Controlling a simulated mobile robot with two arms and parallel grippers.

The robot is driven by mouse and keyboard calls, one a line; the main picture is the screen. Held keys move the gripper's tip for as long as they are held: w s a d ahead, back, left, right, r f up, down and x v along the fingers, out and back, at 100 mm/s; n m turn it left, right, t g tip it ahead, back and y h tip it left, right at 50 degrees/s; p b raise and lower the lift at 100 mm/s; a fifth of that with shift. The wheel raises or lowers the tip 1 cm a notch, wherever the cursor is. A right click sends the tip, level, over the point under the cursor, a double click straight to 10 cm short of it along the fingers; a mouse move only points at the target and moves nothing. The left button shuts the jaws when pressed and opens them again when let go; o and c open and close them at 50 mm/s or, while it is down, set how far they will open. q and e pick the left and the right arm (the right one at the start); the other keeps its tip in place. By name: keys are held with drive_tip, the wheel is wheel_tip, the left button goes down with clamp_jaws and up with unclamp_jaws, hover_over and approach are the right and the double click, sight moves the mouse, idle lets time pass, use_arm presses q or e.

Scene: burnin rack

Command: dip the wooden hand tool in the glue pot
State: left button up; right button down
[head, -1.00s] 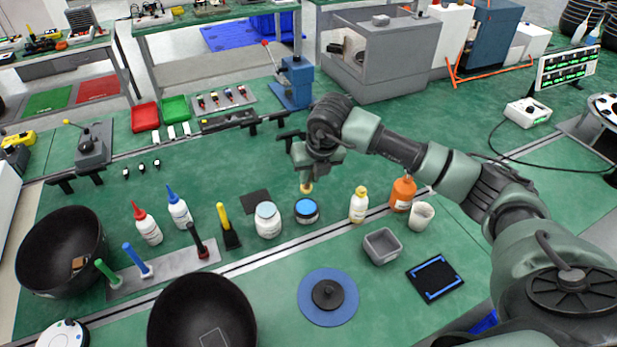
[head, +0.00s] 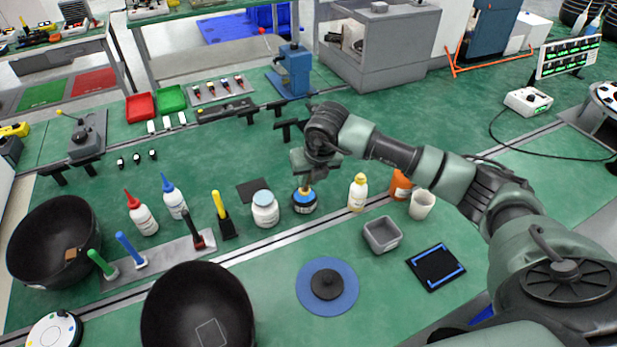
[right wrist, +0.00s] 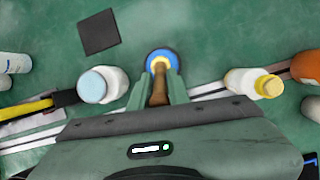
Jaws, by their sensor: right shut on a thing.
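My right gripper (head: 303,173) is shut on the wooden hand tool and points down. In the right wrist view the tool (right wrist: 159,88) shows as a brown shaft between the fingers, with a yellowish lower end. The glue pot (head: 304,206), short and dark with a blue top, stands directly below the gripper. The pot's blue top (right wrist: 150,57) rings the tool's end in the right wrist view. The tool's end appears to be at the pot's top; how deep it reaches is hidden. My left gripper is not in view.
A white jar with a pale blue lid (head: 265,209) stands close left of the pot. A yellow-capped bottle (head: 358,192) stands to the right, with an orange bottle (head: 400,186) and a white cup (head: 422,204) beyond. A blue disc (head: 341,299) lies in front.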

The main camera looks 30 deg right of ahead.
drive_tip(key=shift+f+b, duration=0.5)
idle(0.8)
idle(1.5)
drive_tip(key=shift+r+p, duration=1.6)
drive_tip(key=shift+r, duration=1.9)
